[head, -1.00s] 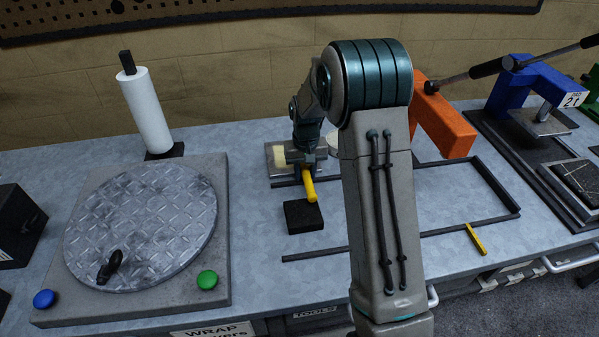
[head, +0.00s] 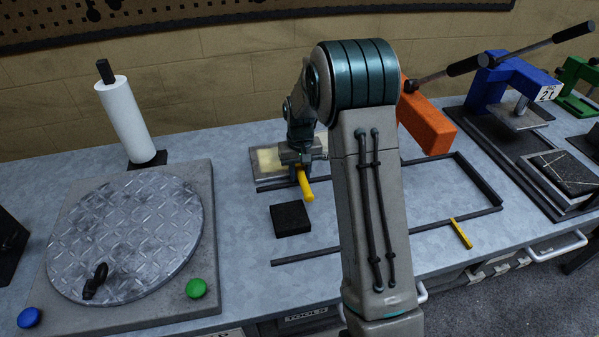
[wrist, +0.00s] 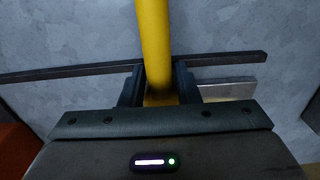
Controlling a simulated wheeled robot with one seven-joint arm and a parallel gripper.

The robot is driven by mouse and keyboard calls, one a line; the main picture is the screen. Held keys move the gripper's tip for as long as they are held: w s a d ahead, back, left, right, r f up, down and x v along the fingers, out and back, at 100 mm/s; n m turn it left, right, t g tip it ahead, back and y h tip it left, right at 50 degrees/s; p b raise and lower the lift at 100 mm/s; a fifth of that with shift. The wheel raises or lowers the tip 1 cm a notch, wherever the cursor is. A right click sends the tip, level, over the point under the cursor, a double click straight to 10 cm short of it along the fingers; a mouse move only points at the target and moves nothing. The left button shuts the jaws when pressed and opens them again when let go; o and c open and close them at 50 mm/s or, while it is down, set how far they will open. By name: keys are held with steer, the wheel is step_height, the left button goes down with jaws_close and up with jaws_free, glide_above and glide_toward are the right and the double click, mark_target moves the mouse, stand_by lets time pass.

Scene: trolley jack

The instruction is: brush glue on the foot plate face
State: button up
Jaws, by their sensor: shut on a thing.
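My gripper (head: 303,168) is shut on the yellow handle of the brush (head: 305,185). In the wrist view the yellow handle (wrist: 154,45) runs up between the two fingers (wrist: 158,85). The brush's bristle end is hidden by my gripper. Behind it is a shallow metal tray (head: 258,177) with a pale yellow layer (head: 268,158), probably glue. The tray's corner also shows in the wrist view (wrist: 235,86). A black block (head: 290,219) lies on the bench in front of my gripper. I cannot tell which thing is the foot plate.
A round diamond-plate turntable (head: 125,235) with blue and green buttons is at left, a paper roll (head: 126,120) behind it. An orange press (head: 428,122) and a blue press (head: 515,85) stand further right.

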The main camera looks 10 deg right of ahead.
mark_target(300, 170)
steer(key=shift+r+p, duration=2.05)
steer(key=shift+r, duration=1.4)
steer(key=shift+f, duration=0.1)
